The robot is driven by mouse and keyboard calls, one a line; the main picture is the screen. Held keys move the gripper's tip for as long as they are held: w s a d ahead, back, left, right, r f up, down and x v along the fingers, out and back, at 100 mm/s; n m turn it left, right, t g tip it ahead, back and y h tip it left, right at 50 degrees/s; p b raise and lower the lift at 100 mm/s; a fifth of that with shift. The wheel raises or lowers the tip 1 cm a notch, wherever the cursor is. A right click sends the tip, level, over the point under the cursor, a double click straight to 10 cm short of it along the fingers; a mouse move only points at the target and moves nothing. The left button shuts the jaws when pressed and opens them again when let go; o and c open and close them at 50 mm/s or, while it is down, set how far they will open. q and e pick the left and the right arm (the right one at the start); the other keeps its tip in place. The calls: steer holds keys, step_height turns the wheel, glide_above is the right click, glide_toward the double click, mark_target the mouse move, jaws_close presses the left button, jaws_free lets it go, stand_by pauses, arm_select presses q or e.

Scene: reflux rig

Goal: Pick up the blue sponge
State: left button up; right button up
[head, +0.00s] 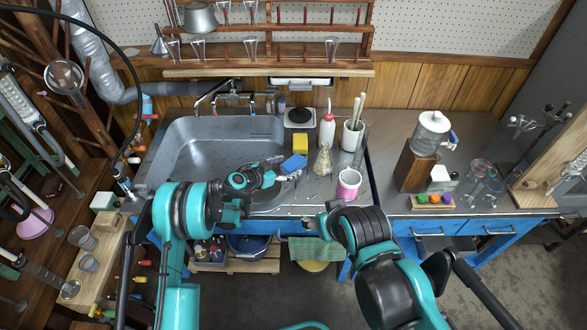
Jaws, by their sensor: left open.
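The blue sponge (294,162) lies on the steel counter to the right of the sink basin, just in front of a yellow sponge (300,142). My left gripper (281,169) is open, with its fingers pointing right toward the blue sponge. Its fingertips are close to the sponge's left side; I cannot tell whether they touch it. My right arm reaches in at the lower right, and its gripper (318,225) is at the counter's front edge, small and partly hidden by the arm, with its jaws unclear.
A bottle brush (323,160), a red-capped white bottle (327,131), a white jar with wooden sticks (352,135) and a pink-banded cup (348,184) stand right of the sponge. Thin tools lie in front. The sink basin (215,145) is at left. The counter farther right has some free room.

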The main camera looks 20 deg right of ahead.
mark_target(289, 165)
arm_select(q)
steer(key=shift+w+d+f, duration=0.3)
steer(key=shift+w+d, duration=0.05)
steer(key=shift+d, duration=0.2)
steer(key=shift+r, duration=0.1)
steer(key=c, duration=1.1)
